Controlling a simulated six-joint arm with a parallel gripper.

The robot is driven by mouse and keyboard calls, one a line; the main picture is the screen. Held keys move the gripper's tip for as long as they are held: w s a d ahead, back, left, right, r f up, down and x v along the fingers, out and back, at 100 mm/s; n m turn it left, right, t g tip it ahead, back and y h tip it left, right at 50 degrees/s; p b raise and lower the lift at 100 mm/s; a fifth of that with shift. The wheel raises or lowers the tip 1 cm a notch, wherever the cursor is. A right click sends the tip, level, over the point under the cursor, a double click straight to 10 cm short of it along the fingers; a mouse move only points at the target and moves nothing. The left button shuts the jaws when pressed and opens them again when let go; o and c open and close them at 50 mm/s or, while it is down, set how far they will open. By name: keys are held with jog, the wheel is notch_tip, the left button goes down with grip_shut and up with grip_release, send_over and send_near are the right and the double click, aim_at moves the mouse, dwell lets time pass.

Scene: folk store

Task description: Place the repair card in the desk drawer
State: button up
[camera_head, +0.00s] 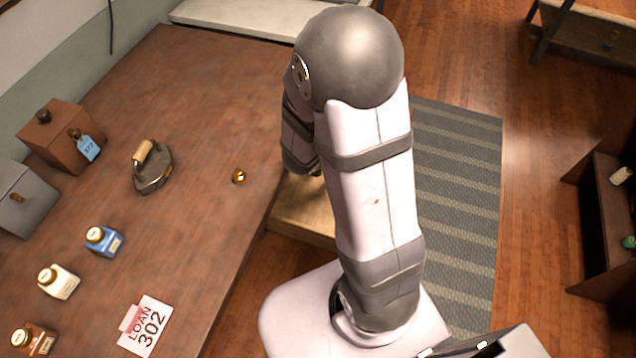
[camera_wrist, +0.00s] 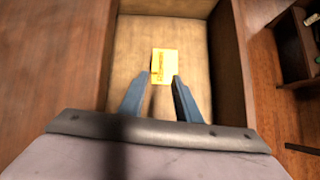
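The repair card, a small yellow card with dark print (camera_wrist: 164,62), shows in the wrist view just beyond my fingertips. It appears to lie flat on the bare floor of the open desk drawer (camera_wrist: 200,60). The drawer's light wood also shows in the head view (camera_head: 300,218), pulled out from the desk edge beside my arm. My gripper (camera_wrist: 158,80) points down into the drawer. Its two fingers stand apart with a clear gap and nothing held between them. In the head view my arm hides the gripper and the card.
A striped rug (camera_head: 460,200) lies right. Shelves stand at far right.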

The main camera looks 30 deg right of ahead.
jog(key=s+r+m+g, duration=0.4)
jog(key=s+m, duration=0.5)
jog(key=m, duration=0.5)
jog(key=s+a+r+m+g+y, duration=0.1)
jog(key=s+a+m+y, duration=0.4)
jog(key=a+m, duration=0.6)
jog(key=shift+s+a+m+y, duration=0.15)
jog(key=shift+a+m+y, duration=0.25)
notch_tip(320, 180, up, 3)
jog(key=p, duration=0.3)
jog(key=shift+r, duration=0.15)
